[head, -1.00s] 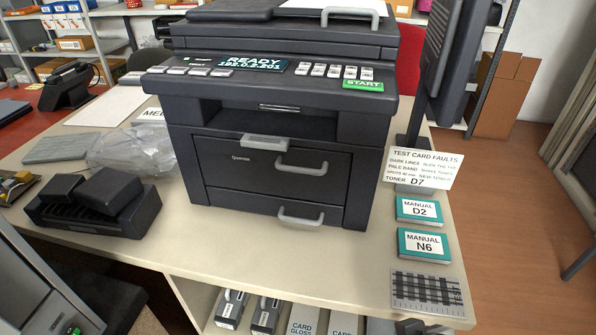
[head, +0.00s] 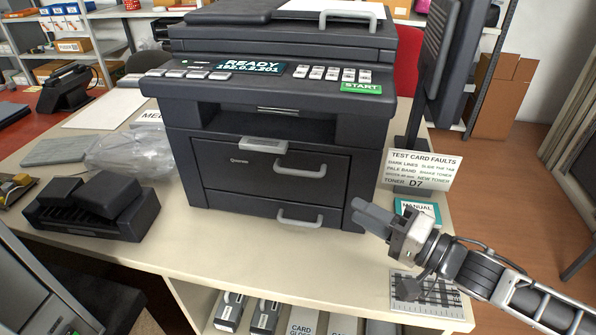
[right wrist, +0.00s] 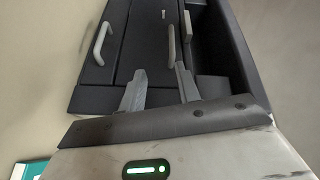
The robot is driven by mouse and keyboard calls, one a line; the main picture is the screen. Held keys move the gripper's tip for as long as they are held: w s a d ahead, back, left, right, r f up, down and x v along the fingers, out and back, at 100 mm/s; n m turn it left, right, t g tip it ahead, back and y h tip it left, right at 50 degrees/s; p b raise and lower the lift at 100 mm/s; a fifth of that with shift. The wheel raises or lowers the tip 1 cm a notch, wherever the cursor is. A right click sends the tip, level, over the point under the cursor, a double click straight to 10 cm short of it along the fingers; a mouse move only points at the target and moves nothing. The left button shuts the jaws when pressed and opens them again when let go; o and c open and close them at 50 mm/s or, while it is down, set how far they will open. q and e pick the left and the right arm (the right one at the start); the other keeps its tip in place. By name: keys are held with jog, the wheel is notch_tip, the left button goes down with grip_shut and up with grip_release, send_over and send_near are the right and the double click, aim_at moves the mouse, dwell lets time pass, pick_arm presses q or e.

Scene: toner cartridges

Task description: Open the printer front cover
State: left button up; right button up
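The black printer (head: 200,140) stands on the table. Its front cover (head: 225,175) is shut, with a light grey handle (head: 300,171) and a grey tab (head: 263,145) at its top edge. Below it is a shut drawer (head: 235,205) with its own handle (head: 300,217). The cover also shows in the right wrist view (right wrist: 147,45), turned sideways, with its handle (right wrist: 171,42). My right gripper (head: 368,215) is empty, right of and in front of the printer, apart from the handles. In the right wrist view its fingers (right wrist: 160,88) are spread. My left gripper is not in view.
A fault sign (head: 420,170) and a teal manual (head: 425,210) are right of the printer, near my right arm. A test card (head: 405,290) lies partly under the arm. A black tray (head: 90,208) and plastic bag (head: 130,150) are left. The table front is clear.

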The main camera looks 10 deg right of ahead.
aim_at(298, 173)
jog(key=shift+g+y, duration=0.4)
jog(key=shift+y, duration=0.4)
jog(key=x, duration=0.5)
jog(key=r+x, duration=0.1)
jog(key=x, duration=0.4)
jog(key=p+x, duration=0.1)
jog(key=x, duration=0.4)
jog(key=shift+w+d+r, duration=0.2)
jog(key=shift+d+r, duration=0.1)
grip_shut()
